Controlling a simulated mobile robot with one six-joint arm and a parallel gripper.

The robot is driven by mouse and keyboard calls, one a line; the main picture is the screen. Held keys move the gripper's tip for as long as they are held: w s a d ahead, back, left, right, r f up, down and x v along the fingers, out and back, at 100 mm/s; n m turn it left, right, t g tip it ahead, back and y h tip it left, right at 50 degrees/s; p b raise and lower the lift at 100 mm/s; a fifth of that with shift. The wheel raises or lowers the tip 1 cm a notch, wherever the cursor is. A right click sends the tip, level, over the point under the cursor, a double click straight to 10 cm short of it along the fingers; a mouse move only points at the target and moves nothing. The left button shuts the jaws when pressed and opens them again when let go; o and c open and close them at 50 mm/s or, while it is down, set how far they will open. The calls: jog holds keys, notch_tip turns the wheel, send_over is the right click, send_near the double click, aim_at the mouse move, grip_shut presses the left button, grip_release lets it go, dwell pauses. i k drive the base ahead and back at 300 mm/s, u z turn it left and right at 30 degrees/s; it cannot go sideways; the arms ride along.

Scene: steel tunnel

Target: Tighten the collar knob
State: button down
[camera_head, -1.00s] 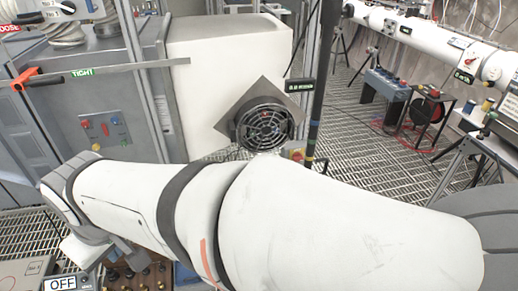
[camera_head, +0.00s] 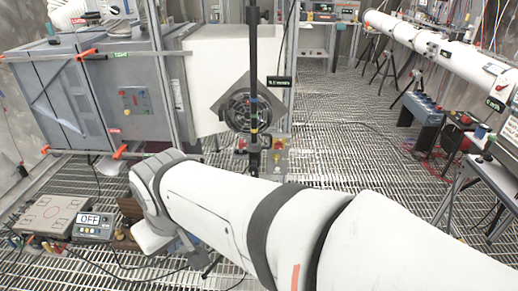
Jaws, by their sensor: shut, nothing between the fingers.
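I cannot pick out the collar knob for certain. A black vertical post (camera_head: 253,50) stands in front of a round dark fan (camera_head: 238,108) at the centre. Small coloured bands and a dark fitting show on the post below the fan; they are too small to tell apart. My white arm reaches from the lower right to the left, with its wrist below the grey cabinet. My gripper is not visible; its fingers are hidden beyond or below the wrist.
A grey cabinet (camera_head: 65,95) with red-orange handles stands at the left, beside a white box section (camera_head: 205,70). A flat box and a unit marked OFF (camera_head: 90,226) lie lower left. A white tube (camera_head: 440,45) runs at the right. Open grating floor (camera_head: 340,140) lies between.

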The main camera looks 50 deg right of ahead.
aim_at(251, 147)
jog(key=k, duration=0.85)
jog(key=z, duration=1.05)
jog(key=i, duration=1.1)
jog(key=z, duration=0.2)
